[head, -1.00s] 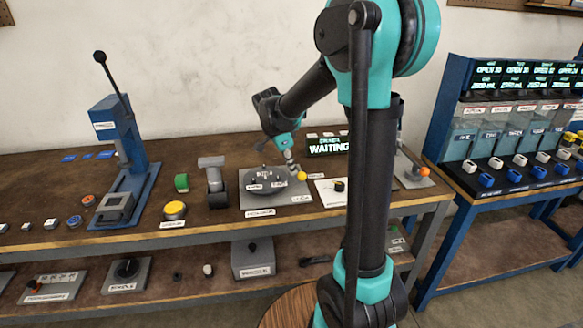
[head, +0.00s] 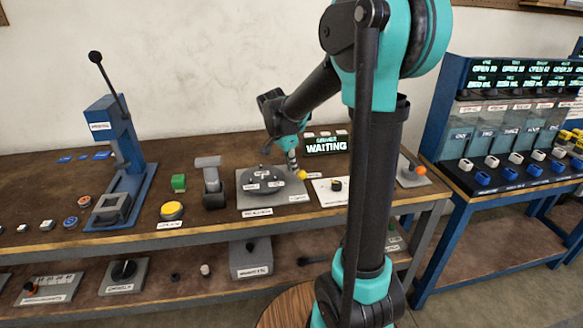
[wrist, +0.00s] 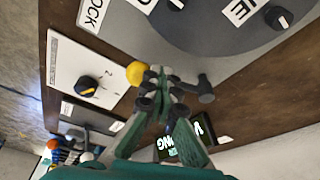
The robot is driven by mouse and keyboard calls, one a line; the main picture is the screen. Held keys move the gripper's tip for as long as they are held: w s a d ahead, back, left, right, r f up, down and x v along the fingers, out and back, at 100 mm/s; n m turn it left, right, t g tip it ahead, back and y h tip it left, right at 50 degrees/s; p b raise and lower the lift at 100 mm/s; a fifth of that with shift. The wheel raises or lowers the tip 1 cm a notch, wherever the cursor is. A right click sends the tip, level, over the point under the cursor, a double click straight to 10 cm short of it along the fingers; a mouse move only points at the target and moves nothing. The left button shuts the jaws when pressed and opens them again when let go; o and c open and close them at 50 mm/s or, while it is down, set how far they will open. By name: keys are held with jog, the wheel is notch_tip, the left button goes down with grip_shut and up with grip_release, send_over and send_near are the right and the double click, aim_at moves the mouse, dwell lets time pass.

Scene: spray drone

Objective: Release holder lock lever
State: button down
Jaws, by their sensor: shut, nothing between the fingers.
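The holder is a grey plate with a dark round disc (head: 263,181) on the bench. Its lever ends in a yellow ball (head: 302,175) at the plate's right edge. The ball also shows in the wrist view (wrist: 136,73), just left of my fingertips. My gripper (head: 292,167) is shut and empty, low over the right side of the holder, next to the ball. In the wrist view my fingertips (wrist: 160,76) meet in front of the lever's middle and hide it. A dark grey stub (wrist: 205,88) shows right of them. I cannot tell whether the fingers touch the lever.
A white plate with a black dial (head: 336,185) lies right of the holder. A screen reading WAITING (head: 326,145) stands behind. A grey scanner-like stand (head: 213,184), a yellow button (head: 172,210) and a blue press (head: 125,150) are left. A lever with an orange ball (head: 421,170) is far right.

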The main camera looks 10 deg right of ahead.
jog(key=d+n, duration=0.2)
jog(key=n, duration=0.1)
jog(key=shift+w+d+t+y, duration=0.2)
jog(key=shift+t+y, duration=0.1)
jog(key=shift+t, duration=0.1)
jog(key=d+n, duration=0.1)
jog(key=n, duration=0.1)
jog(key=w+d+n, duration=0.1)
jog(key=n, duration=0.1)
jog(key=shift+t+y, duration=0.3)
jog(key=shift+y, duration=0.1)
jog(key=w+d+n, duration=0.1)
jog(key=n, duration=0.1)
jog(key=w+n+y, duration=0.1)
jog(key=n, duration=0.1)
jog(key=shift+d+t, duration=0.3)
jog(key=shift+d, duration=0.05)
jog(key=shift+w+d, duration=0.35)
jog(key=shift+w, duration=0.45)
